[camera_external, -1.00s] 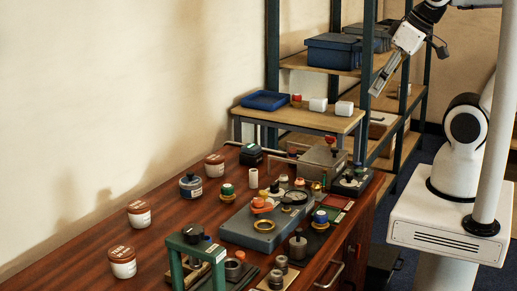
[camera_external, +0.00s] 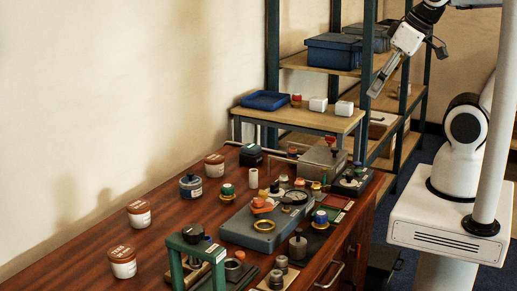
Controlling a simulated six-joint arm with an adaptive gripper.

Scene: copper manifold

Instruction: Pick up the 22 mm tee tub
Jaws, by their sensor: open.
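Three white tubs with red-brown lids stand upright on the wooden bench. The nearest tub (camera_external: 123,264) is at the lower left, a second tub (camera_external: 139,216) stands behind it, and a third tub (camera_external: 214,166) stands farther back near the wall. The lettering is too small to read surely, so I cannot tell which is the 22 mm tee tub. My gripper (camera_external: 374,91) is open and empty. It is high at the upper right, in front of the shelf and far from all three tubs.
A blue-grey tray (camera_external: 246,238) with fittings and a gauge lies mid-bench. A green stand (camera_external: 176,262) rises right of the nearest tub. A dark blue jar (camera_external: 191,187) stands between the farther tubs. Bare wood (camera_external: 75,255) lies left of the nearest tub.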

